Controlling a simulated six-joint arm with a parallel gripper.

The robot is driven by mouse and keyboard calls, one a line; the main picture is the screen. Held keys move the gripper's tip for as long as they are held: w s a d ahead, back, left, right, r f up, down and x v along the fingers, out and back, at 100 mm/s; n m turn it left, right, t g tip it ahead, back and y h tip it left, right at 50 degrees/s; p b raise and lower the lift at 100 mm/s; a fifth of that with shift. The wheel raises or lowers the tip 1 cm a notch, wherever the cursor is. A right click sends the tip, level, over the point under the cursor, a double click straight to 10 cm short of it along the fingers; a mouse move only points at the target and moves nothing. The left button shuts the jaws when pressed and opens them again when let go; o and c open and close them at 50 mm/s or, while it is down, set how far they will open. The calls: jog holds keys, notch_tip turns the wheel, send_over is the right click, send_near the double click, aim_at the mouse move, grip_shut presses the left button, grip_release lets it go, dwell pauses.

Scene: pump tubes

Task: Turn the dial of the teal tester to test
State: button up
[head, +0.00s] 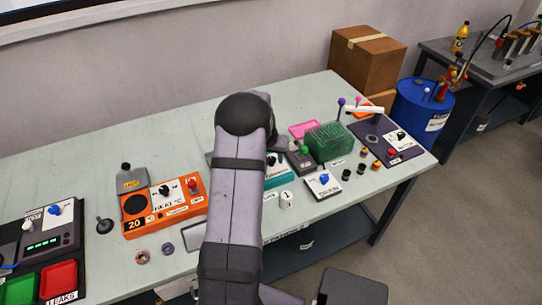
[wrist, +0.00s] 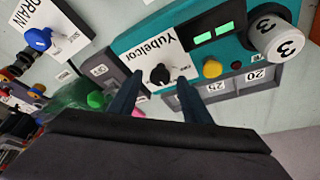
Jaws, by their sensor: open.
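The teal tester (wrist: 130,42) fills the upper middle of the wrist view, upside down. Its white panel reads "Yubelcor" and carries a black dial (wrist: 160,74). The marks around the dial are too small to read. My gripper (wrist: 160,80) is open, with its two dark fingers on either side of the dial. I cannot tell whether they touch it. In the head view the tester (head: 277,174) shows only in part, because my arm covers its left side and my gripper.
Beside the dial, the tester has green displays (wrist: 212,33), a yellow button (wrist: 212,69) and a white cylinder marked 3 (wrist: 275,38). A DRAIN box with a blue knob (wrist: 38,39) stands close by. In the head view, a green rack (head: 330,141) stands to the right.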

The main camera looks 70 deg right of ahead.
jog(key=shift+d+f, duration=0.15)
jog(key=shift+f, duration=0.2)
jog(key=c, duration=1)
